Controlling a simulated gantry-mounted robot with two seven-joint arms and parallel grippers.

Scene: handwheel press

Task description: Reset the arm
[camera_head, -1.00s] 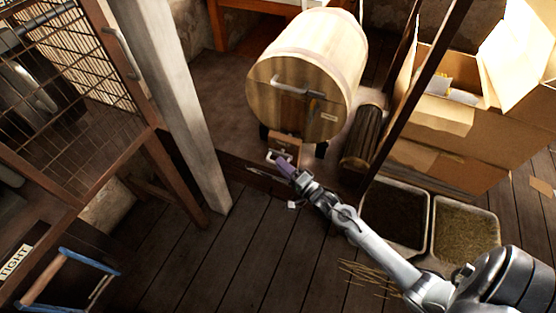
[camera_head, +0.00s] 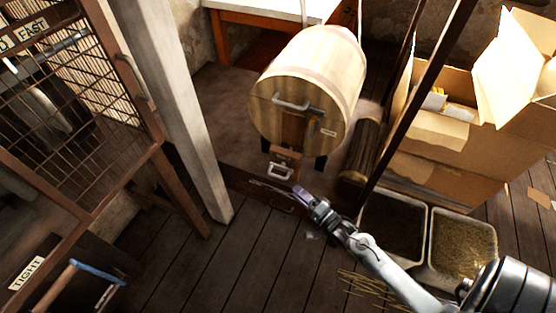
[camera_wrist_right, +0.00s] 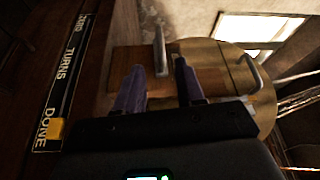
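My right gripper (camera_head: 299,190) is low in front of the wooden barrel (camera_head: 325,75), just below and right of a small metal pull handle (camera_head: 281,171) on a wooden piece under the barrel's face. In the right wrist view its two purple fingers (camera_wrist_right: 158,88) are spread apart, with nothing held between them. The pull handle (camera_wrist_right: 160,50) stands just beyond the fingertips there and looks apart from them. My right arm reaches in from the lower right. My left gripper is not in view.
A grey post (camera_head: 170,100) and a mesh-fronted cage (camera_head: 60,110) stand at left. Two trays (camera_head: 431,232) lie beside my right arm, with cardboard boxes (camera_head: 440,160) behind. A dark slanted beam (camera_head: 415,110) crosses above. The plank floor (camera_head: 240,265) in front is mostly clear.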

